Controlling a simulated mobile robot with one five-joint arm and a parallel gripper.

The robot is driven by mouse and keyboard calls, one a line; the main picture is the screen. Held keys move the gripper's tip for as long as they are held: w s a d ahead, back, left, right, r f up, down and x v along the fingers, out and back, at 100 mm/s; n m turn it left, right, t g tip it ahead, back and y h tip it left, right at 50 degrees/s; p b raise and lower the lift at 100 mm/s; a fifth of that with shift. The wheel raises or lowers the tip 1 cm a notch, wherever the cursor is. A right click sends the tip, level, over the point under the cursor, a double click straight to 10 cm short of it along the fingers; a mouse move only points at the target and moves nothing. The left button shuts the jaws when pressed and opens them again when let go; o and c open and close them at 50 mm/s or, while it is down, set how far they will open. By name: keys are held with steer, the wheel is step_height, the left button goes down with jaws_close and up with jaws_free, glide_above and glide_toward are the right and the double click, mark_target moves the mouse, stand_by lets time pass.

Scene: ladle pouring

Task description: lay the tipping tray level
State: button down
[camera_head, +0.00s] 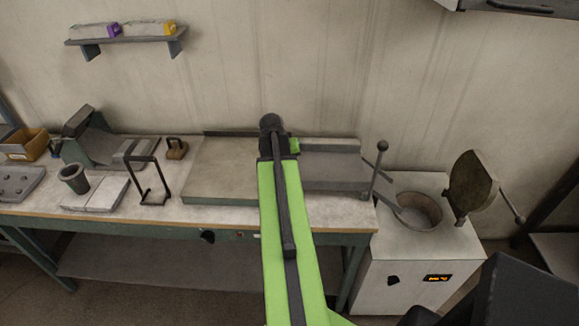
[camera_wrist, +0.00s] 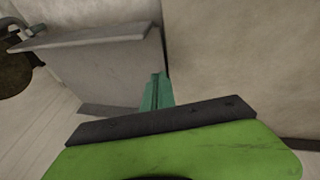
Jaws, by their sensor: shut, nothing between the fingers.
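A grey tray (camera_head: 337,172) with a raised strip along its back lies at the right end of the bench, beside the ladle furnace. A grey plate with a projecting lip (camera_wrist: 105,70) fills the upper left of the wrist view and looks like this tray; its tilt is hard to judge. My gripper (camera_wrist: 157,92) is shut and empty, its teal fingers together close to the plate's right edge. I cannot tell whether they touch it. In the head view my green arm hides the fingers and part of the tray's left side.
A flat grey-beige slab (camera_head: 222,172) lies left of my arm. An upright rod with a ball knob (camera_head: 382,147) stands at the tray's right. The furnace (camera_head: 418,210) has its lid (camera_head: 472,184) raised. A black wire stand (camera_head: 150,180) and a cup (camera_head: 74,180) stand at left.

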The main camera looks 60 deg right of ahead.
steer(key=w+p+v, duration=0.1)
steer(key=p+v, duration=1.1)
steer(key=v, duration=0.1)
steer(key=shift+d+r+p, duration=0.2)
steer(key=shift+r+p, duration=0.15)
steer(key=shift+w, duration=0.1)
